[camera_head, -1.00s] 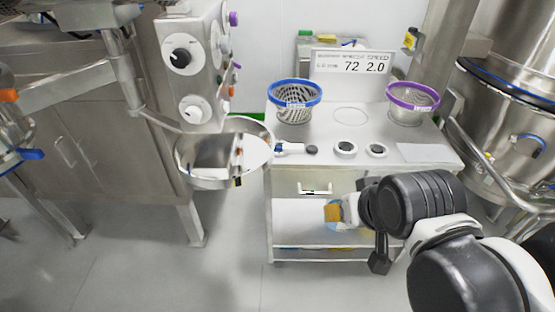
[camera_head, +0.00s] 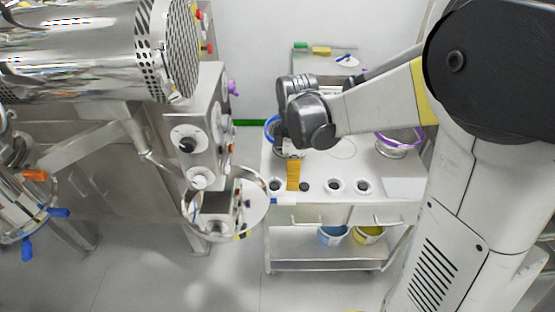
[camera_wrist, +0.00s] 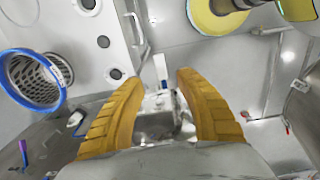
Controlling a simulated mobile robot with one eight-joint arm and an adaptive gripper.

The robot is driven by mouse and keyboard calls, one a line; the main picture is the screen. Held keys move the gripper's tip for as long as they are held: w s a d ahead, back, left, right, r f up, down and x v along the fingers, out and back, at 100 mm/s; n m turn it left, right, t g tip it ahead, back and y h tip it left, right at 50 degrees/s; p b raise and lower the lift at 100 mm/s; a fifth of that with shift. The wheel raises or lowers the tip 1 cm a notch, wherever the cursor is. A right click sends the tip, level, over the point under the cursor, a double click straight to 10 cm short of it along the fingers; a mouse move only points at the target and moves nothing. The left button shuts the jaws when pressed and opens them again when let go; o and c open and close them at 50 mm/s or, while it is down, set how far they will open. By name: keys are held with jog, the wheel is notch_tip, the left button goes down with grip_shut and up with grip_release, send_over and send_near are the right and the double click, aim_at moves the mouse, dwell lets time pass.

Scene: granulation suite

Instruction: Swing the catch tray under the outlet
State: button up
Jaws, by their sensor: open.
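A shiny drum with a perforated end (camera_head: 180,50), which seems to be the outlet, is at the upper left. In the picture the tray lies below and to the right of it. My gripper (camera_head: 293,178) points down over the trolley's left part, right of the tray and apart from it. In the wrist view its yellow fingers (camera_wrist: 160,82) are spread and empty, with blurred grey metal beyond them.
The trolley (camera_head: 400,210) carries a blue-rimmed basket (camera_wrist: 35,82), partly hidden by my wrist in the head view, and a purple-rimmed sieve (camera_head: 398,143). Several small round parts lie along its front. Blue (camera_head: 332,236) and yellow (camera_head: 369,235) buckets stand below. Floor in front is clear.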

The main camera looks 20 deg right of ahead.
aim_at(291, 199)
notch_tip(291, 199, down, 11)
jog(key=b, duration=0.2)
jog(key=shift+w+b, duration=0.1)
jog(key=shift+b, duration=0.3)
jog(key=shift+r, duration=0.1)
grip_shut()
